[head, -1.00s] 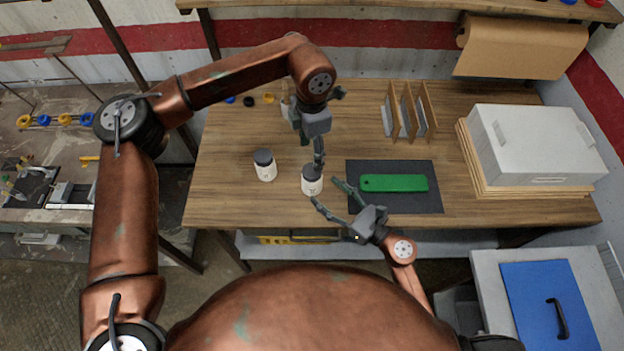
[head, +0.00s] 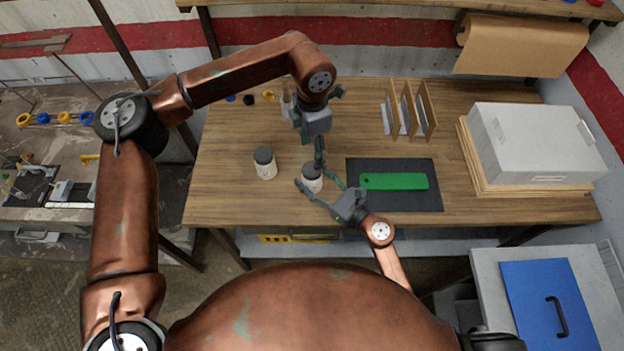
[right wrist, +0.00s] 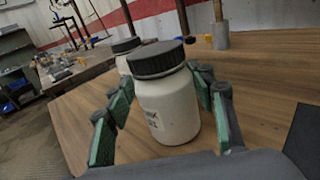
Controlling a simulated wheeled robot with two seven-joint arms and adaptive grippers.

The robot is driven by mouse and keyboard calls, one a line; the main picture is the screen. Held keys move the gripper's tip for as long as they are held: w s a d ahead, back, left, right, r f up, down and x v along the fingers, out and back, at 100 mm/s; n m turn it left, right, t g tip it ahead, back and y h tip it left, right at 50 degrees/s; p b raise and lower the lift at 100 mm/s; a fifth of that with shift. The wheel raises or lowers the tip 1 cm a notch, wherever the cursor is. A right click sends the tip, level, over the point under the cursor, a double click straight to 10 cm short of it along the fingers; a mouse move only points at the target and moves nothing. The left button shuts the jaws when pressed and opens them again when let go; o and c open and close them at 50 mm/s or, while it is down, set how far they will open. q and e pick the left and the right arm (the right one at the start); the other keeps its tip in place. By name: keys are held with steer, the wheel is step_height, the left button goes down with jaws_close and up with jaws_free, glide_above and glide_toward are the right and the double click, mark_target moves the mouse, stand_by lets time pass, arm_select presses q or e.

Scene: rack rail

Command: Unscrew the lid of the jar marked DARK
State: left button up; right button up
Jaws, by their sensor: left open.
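Two white jars with dark lids stand upright on the wooden table: a left jar (head: 264,164) and a right jar (head: 311,181). The right jar is large in the right wrist view (right wrist: 168,108), its label turned partly away and only partly legible; I cannot confirm that it says DARK. Its ribbed dark lid (right wrist: 158,60) is on. The left jar (right wrist: 124,50) is behind it there. My right gripper (head: 318,184) is open, with its fingers on either side of the right jar's body.
A green bar (head: 394,181) lies on a dark mat (head: 420,203) right of the jars. Wooden dividers (head: 408,112) stand behind it. A grey case (head: 535,145) on boards fills the right of the table. The tabletop left of the jars is clear.

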mark_target(311, 169)
jaws_close()
arm_select(q)
steer(key=m, duration=0.5)
steer(key=shift+m, duration=0.3)
steer(key=m, duration=1)
steer(key=shift+s+a, duration=0.1)
steer(key=m, duration=1)
steer(key=shift+m, duration=0.4)
steer(key=shift+f+m, duration=0.3)
step_height(311, 169, down, 7)
steer(key=shift+f, duration=0.2)
